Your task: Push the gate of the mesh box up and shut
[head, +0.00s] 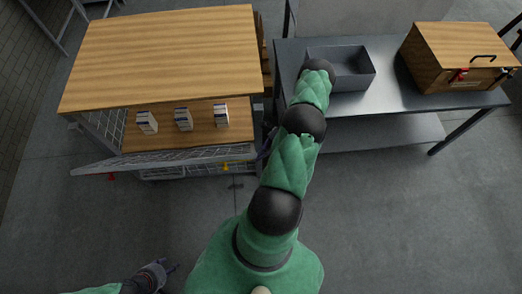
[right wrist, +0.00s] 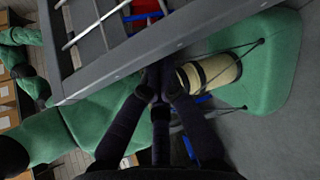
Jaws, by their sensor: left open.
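The mesh box has a wooden top (head: 165,55) and stands at the left in the head view. Its gate (head: 165,160), a grey-framed mesh panel, slants out from the front opening, neither flat against it nor closed. My right arm reaches forward past the box's right side; its dark gripper (head: 267,145) is mostly hidden beside the gate's right end. In the right wrist view its fingertips (right wrist: 159,72) come together at a grey frame bar (right wrist: 165,45); contact is unclear. My left gripper (head: 158,274) is open and empty at the lower left, well away from the gate.
Several small white cartons (head: 183,119) stand on the box's wooden shelf behind the gate. A steel table (head: 395,98) at the right carries a grey open bin (head: 350,70) and a wooden case (head: 455,60). The floor in front of the gate is clear.

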